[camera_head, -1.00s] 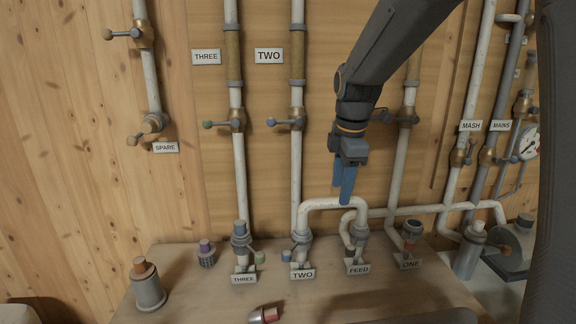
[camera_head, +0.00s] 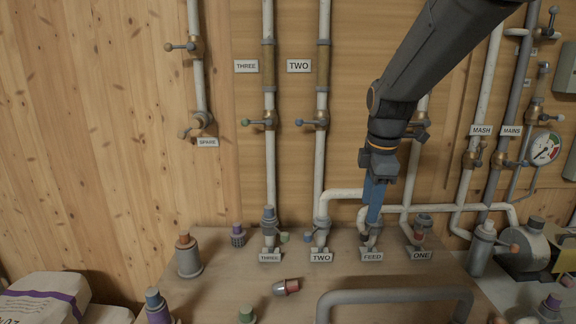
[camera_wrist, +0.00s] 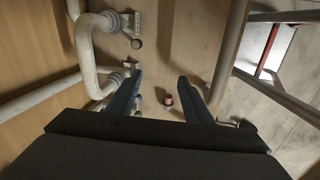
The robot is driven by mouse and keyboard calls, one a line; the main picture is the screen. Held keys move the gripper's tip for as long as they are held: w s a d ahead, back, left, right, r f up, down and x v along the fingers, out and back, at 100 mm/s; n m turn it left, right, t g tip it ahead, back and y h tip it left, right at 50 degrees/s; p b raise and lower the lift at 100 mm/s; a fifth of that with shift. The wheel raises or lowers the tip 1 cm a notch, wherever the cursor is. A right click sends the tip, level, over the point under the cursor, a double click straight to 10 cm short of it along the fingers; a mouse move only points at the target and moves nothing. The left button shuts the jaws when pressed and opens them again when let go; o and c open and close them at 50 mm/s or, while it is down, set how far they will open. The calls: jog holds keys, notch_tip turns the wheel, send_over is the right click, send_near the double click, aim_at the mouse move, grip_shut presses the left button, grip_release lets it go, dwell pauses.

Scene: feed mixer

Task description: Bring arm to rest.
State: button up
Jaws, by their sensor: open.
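My gripper (camera_head: 373,200) has blue fingers and hangs pointing down in front of the wall pipes, above the FEED port (camera_head: 371,238) in the head view. In the wrist view its two fingers (camera_wrist: 155,95) stand apart with nothing between them. A white hose (camera_head: 343,194) arches from the TWO port (camera_head: 321,238) towards the FEED port, and its end there is partly hidden behind the fingers. I cannot tell whether the fingers touch the hose. In the wrist view a white pipe (camera_wrist: 84,50) bends close by on the left.
The bench (camera_head: 225,290) holds the THREE port (camera_head: 269,240), the ONE port (camera_head: 419,235) and several loose caps. A grey rail (camera_head: 395,296) stands at its front. Sacks (camera_head: 45,297) lie lower left. A gauge (camera_head: 544,148) and a motor (camera_head: 523,245) are at right.

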jog(key=s+f+m+b, duration=0.3)
jog(key=s+f+m, duration=1.4)
jog(key=s, duration=0.1)
jog(key=shift+s+a+g+b, duration=0.2)
jog(key=shift+s+g+b, duration=0.1)
jog(key=shift+s+g, duration=0.1)
jog(key=shift+r, duration=0.15)
jog(key=c, duration=0.5)
jog(key=shift+r+p, duration=0.35)
jog(key=shift+p, duration=0.1)
jog(key=c, duration=0.3)
jog(key=shift+t, duration=0.4)
notch_tip(320, 180, up, 5)
jog(key=p, duration=0.4)
jog(key=shift+s, duration=0.1)
grip_shut()
jog(key=shift+f, duration=0.1)
